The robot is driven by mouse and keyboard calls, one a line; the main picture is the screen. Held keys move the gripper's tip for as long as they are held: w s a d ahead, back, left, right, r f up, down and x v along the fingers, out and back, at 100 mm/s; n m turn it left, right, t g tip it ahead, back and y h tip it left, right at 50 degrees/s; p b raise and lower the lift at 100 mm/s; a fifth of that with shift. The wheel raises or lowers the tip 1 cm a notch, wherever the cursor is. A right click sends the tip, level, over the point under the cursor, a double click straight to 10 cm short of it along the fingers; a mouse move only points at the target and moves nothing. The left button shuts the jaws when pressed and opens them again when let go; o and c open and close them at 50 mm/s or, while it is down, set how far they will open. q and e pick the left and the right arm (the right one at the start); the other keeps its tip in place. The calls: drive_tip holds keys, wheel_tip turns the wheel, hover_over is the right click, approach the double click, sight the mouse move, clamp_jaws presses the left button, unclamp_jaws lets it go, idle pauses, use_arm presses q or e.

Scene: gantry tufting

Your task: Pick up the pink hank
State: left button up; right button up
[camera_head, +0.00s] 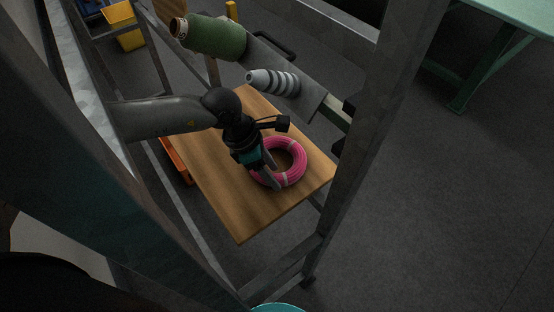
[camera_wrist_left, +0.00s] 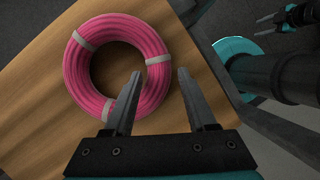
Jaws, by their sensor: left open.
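The pink hank (camera_head: 298,161) is a ring-shaped coil with pale ties, lying flat on a wooden board. It also shows in the left wrist view (camera_wrist_left: 76,72). My left gripper (camera_head: 274,176) is open and points down at the hank. In the left wrist view its two fingers (camera_wrist_left: 160,73) stand on either side of the ring's right-hand strand, one over the ring's hole and one outside it. Whether the fingertips are above the strand or level with it I cannot tell. My right gripper (camera_wrist_left: 283,18) seems to show small at the top right of the left wrist view.
The wooden board (camera_head: 220,180) sits inside a grey metal frame (camera_head: 368,120). A green yarn cone (camera_head: 215,36) and a grey-and-black striped cone (camera_head: 272,83) are mounted behind it. An orange tray (camera_head: 177,160) lies left of the board.

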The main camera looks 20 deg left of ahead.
use_arm(q)
drive_tip(key=shift+x, duration=1.05)
clamp_jaws()
